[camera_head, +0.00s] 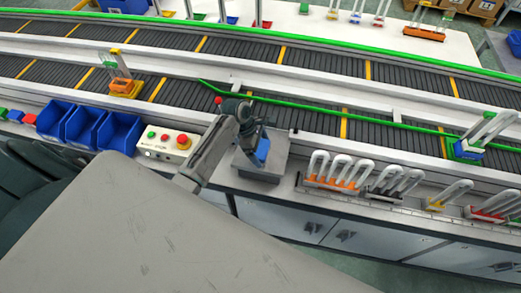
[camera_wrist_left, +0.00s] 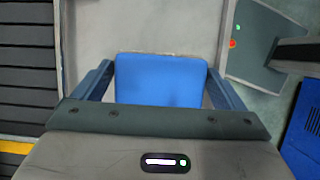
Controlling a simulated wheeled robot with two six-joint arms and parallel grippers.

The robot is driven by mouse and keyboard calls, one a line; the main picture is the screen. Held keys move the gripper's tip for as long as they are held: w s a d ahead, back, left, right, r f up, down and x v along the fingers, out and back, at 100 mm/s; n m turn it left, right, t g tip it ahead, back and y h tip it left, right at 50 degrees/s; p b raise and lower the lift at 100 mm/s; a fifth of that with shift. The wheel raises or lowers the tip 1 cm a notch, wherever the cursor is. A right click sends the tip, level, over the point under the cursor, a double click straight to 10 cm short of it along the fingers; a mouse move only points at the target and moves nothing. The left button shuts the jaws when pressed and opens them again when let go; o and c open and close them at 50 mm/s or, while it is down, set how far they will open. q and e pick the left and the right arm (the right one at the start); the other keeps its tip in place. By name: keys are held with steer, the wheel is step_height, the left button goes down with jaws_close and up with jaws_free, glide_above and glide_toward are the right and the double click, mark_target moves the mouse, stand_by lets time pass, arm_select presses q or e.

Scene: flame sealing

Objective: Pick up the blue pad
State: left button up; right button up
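The blue pad (camera_head: 262,149) is on a grey metal stand (camera_head: 268,168) beside the conveyor in the head view, partly hidden by my left gripper (camera_head: 250,136). In the left wrist view the pad (camera_wrist_left: 160,80) is a flat blue block with rounded corners, between the two fingers of my left gripper (camera_wrist_left: 160,85). The fingers are spread, one on each side of the pad, with a narrow gap showing beside it. The pad's near edge is hidden by the gripper's body. My right gripper is not in view.
A control box (camera_head: 168,143) with buttons and blue bins (camera_head: 118,131) stand left of the stand. Racks with white handles (camera_head: 340,173) stand to its right. The conveyor (camera_head: 310,118) runs behind, carrying a blue-based holder (camera_head: 468,149) and an orange-based one (camera_head: 124,88).

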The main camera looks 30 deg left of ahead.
mark_target(264, 149)
arm_select(q)
steer(key=c, duration=0.5)
steer(key=shift+r, duration=0.1)
steer(key=shift+c, duration=0.2)
steer(key=shift+r, duration=0.1)
steer(key=shift+r+b, duration=0.45)
step_height(264, 149, up, 2)
steer(key=shift+r+b, duration=0.1)
steer(key=shift+b, duration=0.55)
steer(key=s+a+r+b, duration=0.1)
steer(key=s+a+b, duration=0.3)
steer(key=s+a, duration=0.7)
steer(key=shift+s+r, duration=0.35)
steer(key=shift+s, duration=0.05)
